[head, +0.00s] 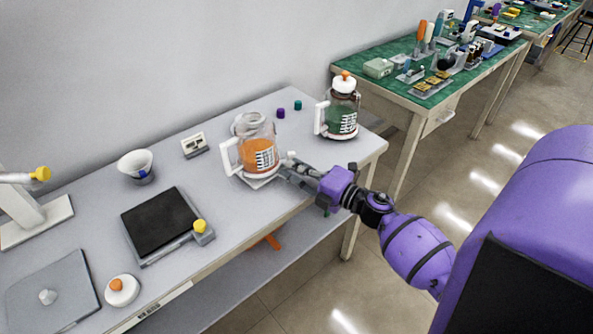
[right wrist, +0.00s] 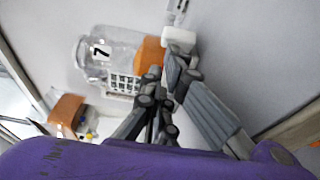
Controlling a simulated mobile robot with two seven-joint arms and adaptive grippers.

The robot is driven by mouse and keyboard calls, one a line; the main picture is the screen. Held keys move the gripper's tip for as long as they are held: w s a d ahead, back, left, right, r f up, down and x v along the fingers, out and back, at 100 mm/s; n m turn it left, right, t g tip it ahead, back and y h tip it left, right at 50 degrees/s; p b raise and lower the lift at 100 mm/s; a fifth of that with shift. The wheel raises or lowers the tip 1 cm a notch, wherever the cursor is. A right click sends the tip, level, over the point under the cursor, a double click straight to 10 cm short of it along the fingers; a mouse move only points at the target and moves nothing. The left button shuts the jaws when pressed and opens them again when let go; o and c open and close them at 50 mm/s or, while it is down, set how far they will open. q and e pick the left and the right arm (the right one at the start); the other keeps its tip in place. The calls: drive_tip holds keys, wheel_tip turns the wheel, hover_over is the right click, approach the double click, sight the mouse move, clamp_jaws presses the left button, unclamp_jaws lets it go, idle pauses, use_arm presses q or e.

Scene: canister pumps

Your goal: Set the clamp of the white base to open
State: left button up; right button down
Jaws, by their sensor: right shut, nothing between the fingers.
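A clear canister with orange liquid and a white handle (head: 258,150) stands on a low white base (head: 262,182) near the table's front edge. My right gripper (head: 287,167) is at the right side of this base, with its fingers shut and empty. In the right wrist view the fingertips (right wrist: 172,72) are close to a small white block (right wrist: 179,38) beside the orange part of the canister (right wrist: 149,53). I cannot tell whether they touch it. The fingers partly hide the base's right side, and the clamp's setting cannot be made out. My left gripper is out of view.
A second canister with dark green liquid (head: 341,112) stands at the back right. A black-topped plate with a yellow knob (head: 160,222), a white bowl (head: 136,163) and a small white device (head: 194,145) are to the left. The table's front edge runs below my right arm.

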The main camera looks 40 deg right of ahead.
drive_tip(key=shift+w+d+f+b, duration=0.1)
drive_tip(key=shift+w+d+b, duration=0.25)
drive_tip(key=shift+w+d, duration=0.4)
